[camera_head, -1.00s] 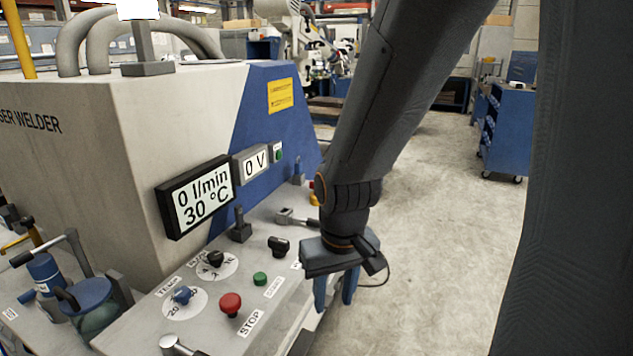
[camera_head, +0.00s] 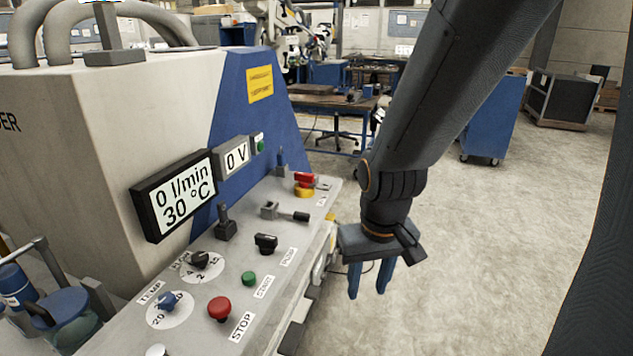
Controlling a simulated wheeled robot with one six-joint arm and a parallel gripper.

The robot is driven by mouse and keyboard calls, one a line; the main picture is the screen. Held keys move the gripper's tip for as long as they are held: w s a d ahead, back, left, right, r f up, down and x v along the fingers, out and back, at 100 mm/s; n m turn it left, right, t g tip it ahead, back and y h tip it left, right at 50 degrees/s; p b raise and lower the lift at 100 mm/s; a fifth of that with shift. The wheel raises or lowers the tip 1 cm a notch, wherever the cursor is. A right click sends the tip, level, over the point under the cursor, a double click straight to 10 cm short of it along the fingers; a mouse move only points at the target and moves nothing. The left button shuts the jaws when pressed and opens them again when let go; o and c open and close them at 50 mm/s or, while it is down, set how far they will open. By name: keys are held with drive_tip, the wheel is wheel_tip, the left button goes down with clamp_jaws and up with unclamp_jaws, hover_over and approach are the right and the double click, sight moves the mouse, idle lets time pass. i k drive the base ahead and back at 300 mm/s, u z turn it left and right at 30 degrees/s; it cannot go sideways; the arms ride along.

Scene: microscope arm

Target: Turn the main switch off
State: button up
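A red and yellow rotary switch (camera_head: 305,184), which looks like the main switch, sits at the far end of the sloping control panel (camera_head: 292,328). Its label is too small to read. My gripper (camera_head: 369,292) hangs with its blue fingers pointing down, off the right edge of the panel. The fingers are apart with nothing between them. The gripper is nearer the camera than the red and yellow switch and touches no control.
The panel also carries a lever valve (camera_head: 285,214), a black knob (camera_head: 265,243), a green button (camera_head: 249,278), a red stop button (camera_head: 219,308) and dials. The display (camera_head: 175,195) reads 0 l/min and 30 °C. Open floor (camera_head: 470,240) lies to the right.

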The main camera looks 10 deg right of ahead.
sight(306, 180)
drive_tip(key=i, duration=0.95)
drive_tip(key=z, duration=0.75)
